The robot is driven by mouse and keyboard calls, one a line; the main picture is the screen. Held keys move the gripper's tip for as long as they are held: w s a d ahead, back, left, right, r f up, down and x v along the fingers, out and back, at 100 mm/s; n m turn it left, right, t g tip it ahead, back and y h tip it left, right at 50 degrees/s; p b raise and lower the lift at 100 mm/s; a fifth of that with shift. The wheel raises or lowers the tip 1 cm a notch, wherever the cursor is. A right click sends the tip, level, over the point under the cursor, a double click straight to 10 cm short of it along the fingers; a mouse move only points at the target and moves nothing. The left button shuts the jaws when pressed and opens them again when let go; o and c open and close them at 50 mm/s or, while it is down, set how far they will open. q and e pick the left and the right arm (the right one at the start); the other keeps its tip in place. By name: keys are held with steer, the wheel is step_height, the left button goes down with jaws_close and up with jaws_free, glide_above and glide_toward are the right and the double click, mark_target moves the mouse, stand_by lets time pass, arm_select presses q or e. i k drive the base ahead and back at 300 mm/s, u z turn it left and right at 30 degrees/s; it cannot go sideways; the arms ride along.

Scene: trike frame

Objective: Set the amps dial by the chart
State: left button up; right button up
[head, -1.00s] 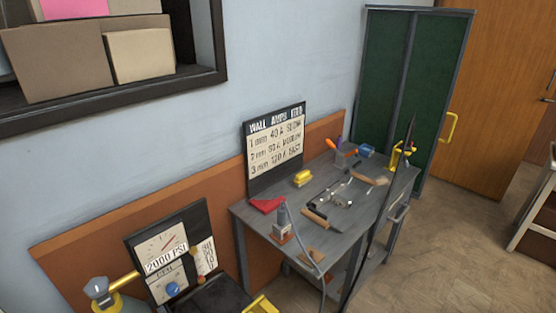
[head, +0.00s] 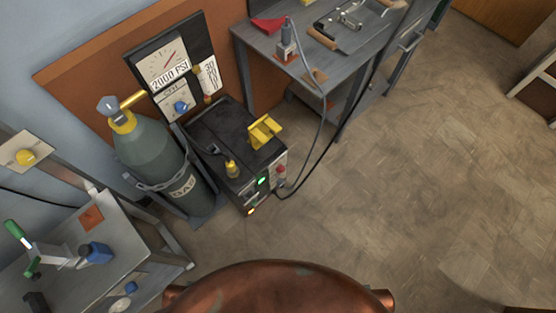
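A dark welding machine (head: 222,138) stands on the floor beside the gas cylinder, with a yellow handle (head: 265,132) on top. Its front panel (head: 262,182) faces right and down, with a green light, an orange light and a red knob or plug (head: 281,170); an amps scale cannot be read at this size. The wall chart with thickness and amps lines is out of view now. Neither of my grippers shows.
A grey-green gas cylinder (head: 160,160) with a gauge board (head: 162,62) reading 2000 PSI stands left of the machine. A grey worktable (head: 265,45) is behind it; cables hang from there to the machine. Another bench (head: 135,245) is at lower left. The floor (head: 410,170) at right is open.

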mark_target(280, 169)
steer(key=k, duration=0.9)
steer(key=z, duration=1)
steer(key=i, duration=0.85)
steer(key=u, duration=2.35)
